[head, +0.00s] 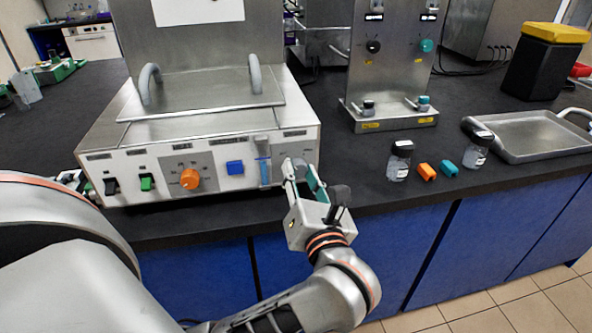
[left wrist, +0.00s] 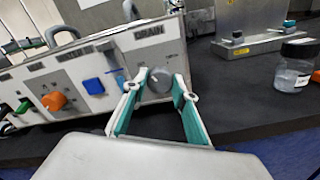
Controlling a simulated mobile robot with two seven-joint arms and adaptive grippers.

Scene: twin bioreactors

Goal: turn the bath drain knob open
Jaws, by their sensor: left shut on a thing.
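The water bath (head: 225,120) is a steel box with a lid and a front control panel. Its drain knob (left wrist: 160,82) is a round grey dial under the DRAIN label in the left wrist view. My left gripper (head: 303,172) reaches the right end of the panel. In the left wrist view its two teal-lined fingers (left wrist: 160,88) sit on either side of the knob and close on it. A small light mark shows on the knob's face, but its exact setting is hard to read. In the head view my gripper mostly hides the knob. My right gripper is in neither view.
Left of the drain knob are a blue level gauge (head: 264,165), a blue switch (head: 235,167), an orange knob (head: 190,179) and a green switch (head: 147,183). Vials, small orange and teal blocks and a metal tray (head: 535,137) stand to the right.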

